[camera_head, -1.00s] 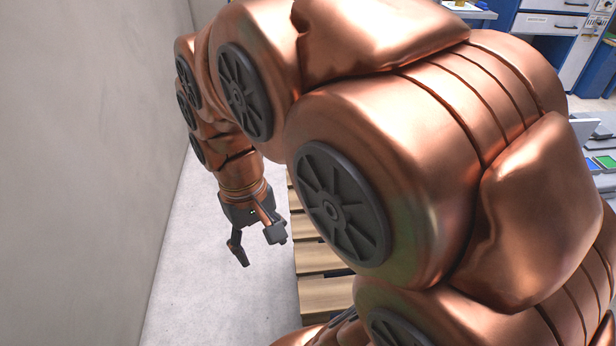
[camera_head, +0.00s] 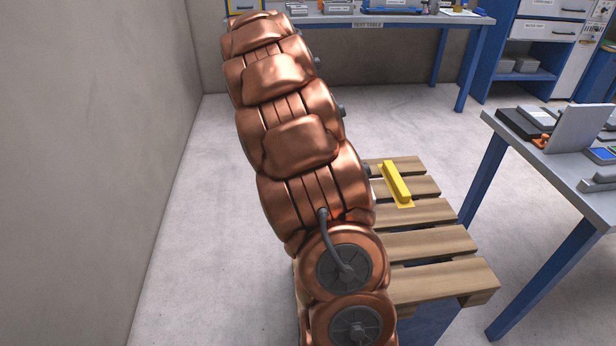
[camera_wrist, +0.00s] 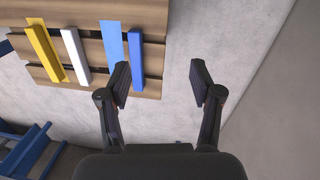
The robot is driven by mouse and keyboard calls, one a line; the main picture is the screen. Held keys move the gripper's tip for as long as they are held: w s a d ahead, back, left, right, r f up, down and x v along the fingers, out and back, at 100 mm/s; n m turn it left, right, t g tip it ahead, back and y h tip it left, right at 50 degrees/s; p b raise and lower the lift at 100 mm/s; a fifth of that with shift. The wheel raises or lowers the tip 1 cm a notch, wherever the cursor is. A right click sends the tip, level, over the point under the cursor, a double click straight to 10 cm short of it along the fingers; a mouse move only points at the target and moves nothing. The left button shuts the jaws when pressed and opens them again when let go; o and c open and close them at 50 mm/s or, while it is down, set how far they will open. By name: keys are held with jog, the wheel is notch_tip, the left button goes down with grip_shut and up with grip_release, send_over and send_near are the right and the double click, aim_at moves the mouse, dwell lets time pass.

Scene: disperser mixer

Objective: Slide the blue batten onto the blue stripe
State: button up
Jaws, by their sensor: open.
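In the wrist view, the blue batten (camera_wrist: 135,58) is a darker blue bar on the slatted pallet. The lighter blue stripe (camera_wrist: 110,40) lies just left of it, roughly parallel and mostly bare. My gripper (camera_wrist: 160,82) is open and empty. Its left finger overlaps the lower end of the stripe in the picture, and its right finger is over bare floor beyond the pallet. I cannot tell its height. In the head view, my arm hides the blue batten, the blue stripe and the gripper.
A yellow batten (camera_head: 397,182) lies on a yellow stripe on the wooden pallet (camera_head: 440,280). A white batten (camera_wrist: 74,55) lies between yellow and blue in the wrist view. A blue-legged table (camera_head: 560,180) stands at right. A wall (camera_head: 100,140) runs along the left.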

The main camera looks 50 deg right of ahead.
jog(key=shift+m+t+y, duration=0.4)
jog(key=shift+t, duration=0.2)
jog(key=w+d+f+b, duration=0.1)
jog(key=d+f+b, duration=0.1)
jog(key=d+f, duration=0.3)
jog(key=w+d+f+b, duration=0.2)
jog(key=d+f, duration=0.3)
jog(key=f, duration=0.1)
jog(key=w+d+f+b, duration=0.1)
jog(key=d+f+b, duration=0.1)
jog(key=d+f, duration=0.3)
jog(key=shift+w+d+f+b, duration=0.2)
jog(key=shift+w+d+b, duration=0.1)
jog(key=shift+d, duration=0.05)
jog(key=shift+f+b, duration=0.3)
jog(key=shift+f, duration=3.55)
jog(key=shift+c, duration=0.2)
jog(key=shift+w, duration=0.1)
grip_shut()
jog(key=shift+d, duration=0.1)
jog(key=shift+s+d+p, duration=0.25)
jog(key=shift+s+d, duration=0.85)
jog(key=shift+d, duration=0.3)
jog(key=shift+s+d+p, duration=0.2)
jog(key=shift+s+d, duration=0.85)
jog(key=shift+d, duration=0.3)
jog(key=shift+s+d, duration=0.15)
jog(key=shift+d, duration=0.05)
